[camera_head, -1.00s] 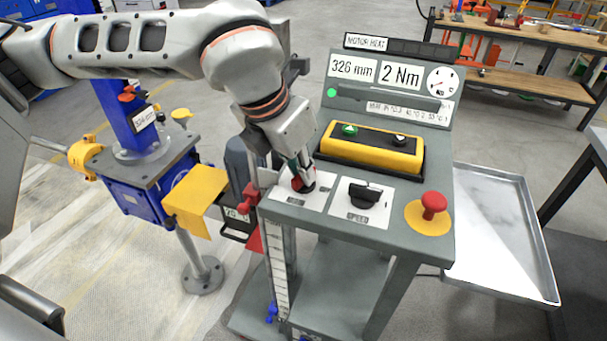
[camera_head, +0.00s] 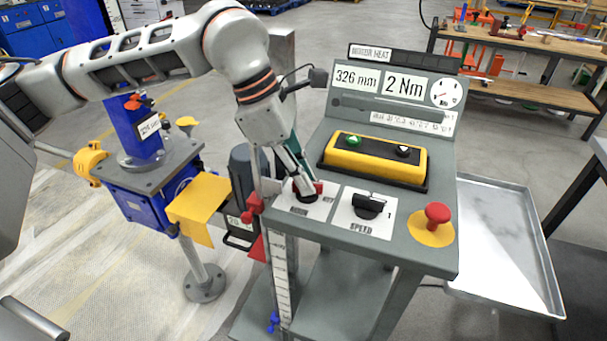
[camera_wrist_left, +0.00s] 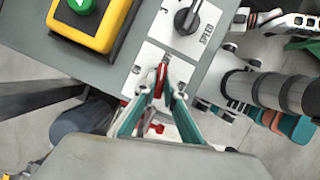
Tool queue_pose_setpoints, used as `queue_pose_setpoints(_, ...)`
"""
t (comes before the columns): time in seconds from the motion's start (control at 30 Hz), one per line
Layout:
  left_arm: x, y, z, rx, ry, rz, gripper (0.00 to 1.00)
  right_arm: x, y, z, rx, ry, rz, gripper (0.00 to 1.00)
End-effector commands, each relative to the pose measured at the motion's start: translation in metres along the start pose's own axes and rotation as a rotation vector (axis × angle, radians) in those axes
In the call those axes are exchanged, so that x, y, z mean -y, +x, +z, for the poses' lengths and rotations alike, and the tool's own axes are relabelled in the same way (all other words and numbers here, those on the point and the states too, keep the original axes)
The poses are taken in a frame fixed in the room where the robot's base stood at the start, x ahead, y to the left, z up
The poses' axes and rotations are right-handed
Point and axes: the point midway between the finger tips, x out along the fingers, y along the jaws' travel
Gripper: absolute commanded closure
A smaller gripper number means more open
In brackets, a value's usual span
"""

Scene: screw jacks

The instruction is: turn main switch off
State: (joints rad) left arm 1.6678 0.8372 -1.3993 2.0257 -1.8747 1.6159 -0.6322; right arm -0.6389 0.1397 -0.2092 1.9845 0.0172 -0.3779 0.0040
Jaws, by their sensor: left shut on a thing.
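The main switch (camera_head: 318,188) is a red handle on a white plate at the front left of the grey control panel (camera_head: 420,262). My left gripper (camera_head: 302,190) comes down on it from above, tilted, and partly hides it. In the left wrist view the red handle (camera_wrist_left: 161,79) sits between the two teal-edged fingers (camera_wrist_left: 163,92), which are shut on it. The handle's exact angle is hard to read. A small lamp (camera_head: 336,102) at the panel's upper left looks grey. My right gripper is not in view.
Right of the switch are a black speed knob (camera_head: 368,205) and a red mushroom button (camera_head: 437,214). A yellow button box (camera_head: 375,157) stands behind. A blue screw jack (camera_head: 150,195) with a yellow guard (camera_head: 199,200) is at left, a metal tray (camera_head: 500,284) at right.

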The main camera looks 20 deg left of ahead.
Motion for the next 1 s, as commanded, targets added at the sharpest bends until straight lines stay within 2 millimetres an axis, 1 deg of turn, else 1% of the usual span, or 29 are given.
queue_pose_setpoints(0.03,-0.0014,-0.0033,0.0017,0.003,0.030,-0.010,1.00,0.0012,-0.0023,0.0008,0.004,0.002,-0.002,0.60)
queue_pose_setpoints(0.13,-0.0021,-0.0032,0.0017,0.003,0.094,-0.034,1.00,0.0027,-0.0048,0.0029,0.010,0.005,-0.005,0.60)
queue_pose_setpoints(0.4,-0.0027,-0.0029,0.0018,0.002,0.209,-0.080,1.00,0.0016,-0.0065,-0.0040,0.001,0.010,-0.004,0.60)
queue_pose_setpoints(0.6,-0.0029,-0.0024,0.0017,0.002,0.245,-0.095,1.00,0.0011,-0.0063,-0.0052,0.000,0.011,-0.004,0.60)
queue_pose_setpoints(1.0,-0.0030,-0.0022,0.0017,0.002,0.253,-0.097,1.00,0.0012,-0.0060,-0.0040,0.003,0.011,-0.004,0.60)
